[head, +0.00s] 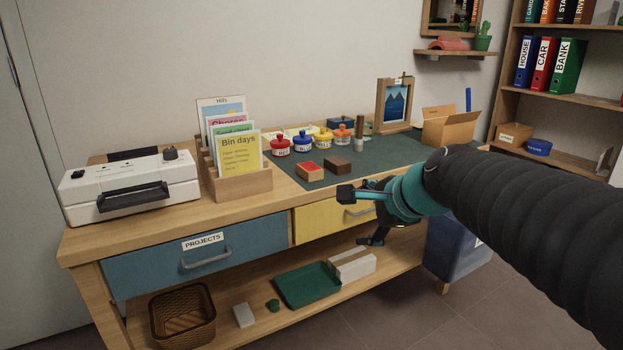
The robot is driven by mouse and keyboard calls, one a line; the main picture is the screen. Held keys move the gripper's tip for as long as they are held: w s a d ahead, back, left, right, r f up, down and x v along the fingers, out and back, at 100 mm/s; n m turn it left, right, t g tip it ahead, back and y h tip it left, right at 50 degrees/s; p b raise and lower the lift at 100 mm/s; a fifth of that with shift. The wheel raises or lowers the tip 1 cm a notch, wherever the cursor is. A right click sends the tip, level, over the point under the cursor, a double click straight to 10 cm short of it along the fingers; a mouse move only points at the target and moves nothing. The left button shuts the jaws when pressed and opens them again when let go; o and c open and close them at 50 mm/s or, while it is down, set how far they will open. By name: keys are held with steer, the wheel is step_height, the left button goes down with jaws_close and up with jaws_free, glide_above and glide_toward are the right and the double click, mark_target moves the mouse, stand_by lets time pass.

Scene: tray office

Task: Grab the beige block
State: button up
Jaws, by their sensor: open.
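A small off-white to beige block (243,315) lies on the low shelf, between the wicker basket and a small green round thing (273,305). It is the closest match I see to the beige block. My gripper (358,217) is open and empty in front of the yellow drawer, above and to the right of that block and well apart from it. One finger is by the tabletop edge and the other is lower, over the shelf.
A wicker basket (183,317), a green tray (308,285) and a white box (352,264) share the low shelf. The tabletop (135,225) overhangs it, above the blue drawer (195,252) and yellow drawer (325,220). A blue bin (452,250) stands right.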

mark_target(313, 169)
steer(key=w+a+m+t, duration=0.1)
steer(key=w+a+m, duration=0.2)
steer(key=w, duration=0.5)
steer(key=w+a+m+t+y+b, duration=0.1)
steer(key=w+a+m, duration=0.2)
steer(key=w+m, duration=0.3)
steer(key=w+a+f+m+t+y+b, duration=0.1)
steer(key=w+a+m, duration=0.3)
steer(key=w, duration=0.7)
steer(key=shift+w+m, duration=0.1)
steer(key=shift+m, duration=0.6)
steer(key=shift+f+b+x, duration=0.2)
steer(key=shift+x, duration=1.15)
steer(key=shift+f+b+x, duration=0.15)
steer(key=shift+x, duration=1.2)
steer(key=shift+d, duration=0.1)
steer(key=c, duration=1.3)
